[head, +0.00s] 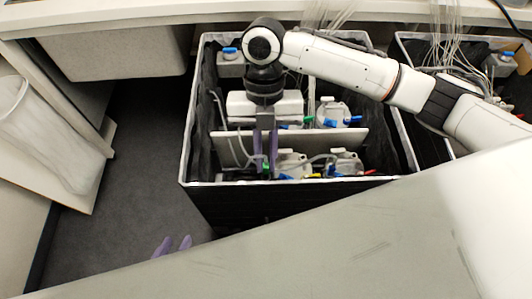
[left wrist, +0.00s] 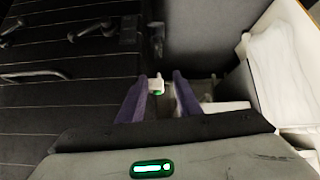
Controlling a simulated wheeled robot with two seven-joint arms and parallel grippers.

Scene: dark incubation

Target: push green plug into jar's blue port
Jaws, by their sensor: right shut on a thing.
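My right gripper (head: 264,160) points down into the black-lined crate, its purple fingers close together. It is shut on a green plug (head: 266,169) at the fingertips, mostly hidden, near a grey tube. Beside it to the right stands a clear jar (head: 293,162) with blue parts; a blue port (head: 281,176) shows low on its left side. The plug looks apart from this port, but the gap is hard to judge. My left gripper (head: 172,245) is low at the front, outside the crate; in the left wrist view (left wrist: 163,95) its fingers are apart and empty.
The crate rim (head: 186,140) surrounds several jars, including another front jar (head: 346,163) and a back jar (head: 333,111). A pale divider panel (head: 375,145) crosses the crate. A second crate (head: 405,48) stands right. A white bin (head: 40,130) stands left; floor between is clear.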

